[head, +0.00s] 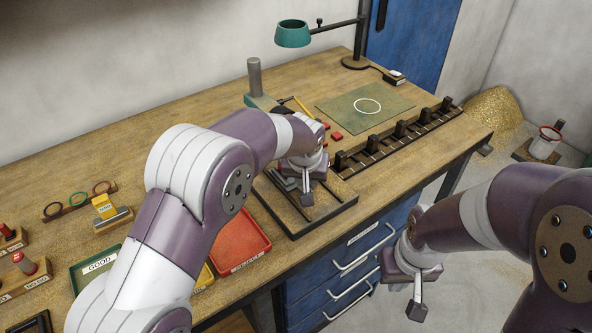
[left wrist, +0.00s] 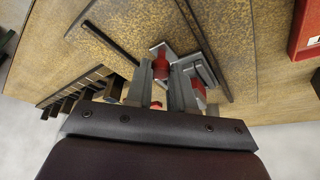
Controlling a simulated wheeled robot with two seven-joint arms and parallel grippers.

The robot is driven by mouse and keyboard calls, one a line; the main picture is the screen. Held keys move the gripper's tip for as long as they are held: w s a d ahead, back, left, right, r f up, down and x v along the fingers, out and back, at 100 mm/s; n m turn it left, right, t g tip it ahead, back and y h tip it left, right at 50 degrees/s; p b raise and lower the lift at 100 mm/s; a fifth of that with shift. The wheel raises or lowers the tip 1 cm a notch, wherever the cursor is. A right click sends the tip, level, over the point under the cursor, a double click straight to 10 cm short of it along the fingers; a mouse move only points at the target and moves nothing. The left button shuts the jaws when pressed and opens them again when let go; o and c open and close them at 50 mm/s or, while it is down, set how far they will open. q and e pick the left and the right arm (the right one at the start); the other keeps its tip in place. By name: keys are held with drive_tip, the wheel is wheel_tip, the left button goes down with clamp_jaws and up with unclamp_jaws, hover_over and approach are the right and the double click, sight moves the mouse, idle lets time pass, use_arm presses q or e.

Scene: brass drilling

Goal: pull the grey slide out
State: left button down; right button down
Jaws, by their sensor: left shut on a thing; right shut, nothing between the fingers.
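The fixture with the grey slide (left wrist: 207,72) lies on a board at the bench's front edge. In the left wrist view the slide shows as a grey metal piece with red parts beside and behind the fingertips. My left gripper (head: 306,195) is low over this board; in the left wrist view its fingers (left wrist: 162,82) are closed on a small red part (left wrist: 160,64) at the slide. The fingers hide much of the grip, and my left arm hides part of the fixture in the head view. My right gripper (head: 417,308) is shut and empty, in front of the bench, away from the slide.
A red tray (head: 240,245) stands left of the fixture, with a green GOOD tray (head: 85,272) further left. A dark slotted rack (head: 400,138) lies to the right. A green mat (head: 345,95) and a lamp (head: 293,34) are behind. Blue drawers (head: 350,255) are below the edge.

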use_arm(q)
drive_tip(key=s+d, duration=0.1)
drive_tip(key=s+d+b, duration=0.1)
drive_tip(key=s, duration=0.1)
drive_tip(key=s+d, duration=0.2)
drive_tip(key=shift+s+f, duration=0.1)
drive_tip(key=shift+s, duration=0.05)
drive_tip(key=shift+s+d+b, duration=0.15)
drive_tip(key=shift+s+b, duration=0.15)
drive_tip(key=c, duration=1)
unclamp_jaws()
drive_tip(key=shift+s, duration=0.1)
drive_tip(key=shift+d, duration=0.2)
